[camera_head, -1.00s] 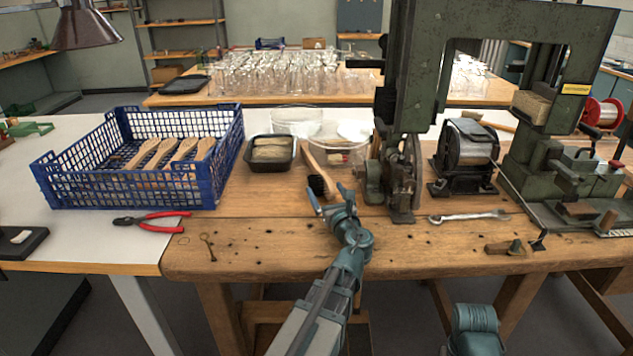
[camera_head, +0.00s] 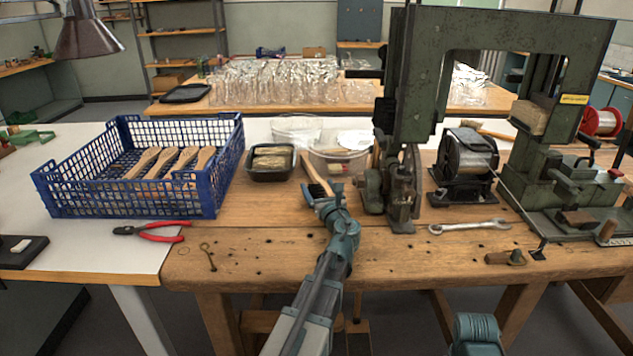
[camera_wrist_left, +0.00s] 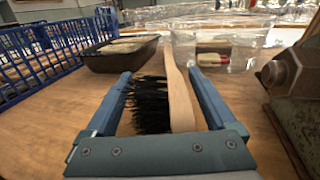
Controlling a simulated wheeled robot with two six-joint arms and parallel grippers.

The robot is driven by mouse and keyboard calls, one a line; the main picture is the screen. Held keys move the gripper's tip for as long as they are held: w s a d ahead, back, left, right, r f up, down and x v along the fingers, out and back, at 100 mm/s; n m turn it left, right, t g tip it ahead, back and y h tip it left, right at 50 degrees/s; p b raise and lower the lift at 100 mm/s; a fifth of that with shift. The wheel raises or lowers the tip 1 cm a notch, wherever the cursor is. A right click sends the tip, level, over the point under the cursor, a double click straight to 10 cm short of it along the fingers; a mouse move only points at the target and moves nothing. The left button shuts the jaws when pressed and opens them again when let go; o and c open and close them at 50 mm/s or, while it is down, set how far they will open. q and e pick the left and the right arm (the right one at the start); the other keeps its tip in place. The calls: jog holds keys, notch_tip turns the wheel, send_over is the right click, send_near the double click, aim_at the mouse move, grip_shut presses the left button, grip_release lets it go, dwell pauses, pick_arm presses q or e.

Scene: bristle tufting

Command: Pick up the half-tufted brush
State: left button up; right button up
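The half-tufted brush (camera_head: 315,172) lies on the wooden bench in front of a clear tub, its handle pointing away from me. In the left wrist view its wooden body (camera_wrist_left: 178,95) and black bristles (camera_wrist_left: 149,106) lie between the two fingers of my left gripper (camera_wrist_left: 160,78). The fingers stand apart, one on the bristle side and one on the wood side, and look open around the brush. In the head view my left gripper (camera_head: 322,192) is low over the brush's near end and hides part of the bristles. My right gripper is not in view.
A black tray (camera_head: 270,161) and clear tubs (camera_head: 340,156) stand behind the brush. A blue crate (camera_head: 140,200) with brush bodies is at left. The green machine (camera_head: 398,200) stands close on the right. Pliers (camera_head: 160,236) and a wrench (camera_head: 470,226) lie on the surface.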

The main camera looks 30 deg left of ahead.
pick_arm(q)
grip_shut()
jog(key=shift+d+r, duration=0.1)
jog(key=shift+r, duration=0.1)
dwell(0.3)
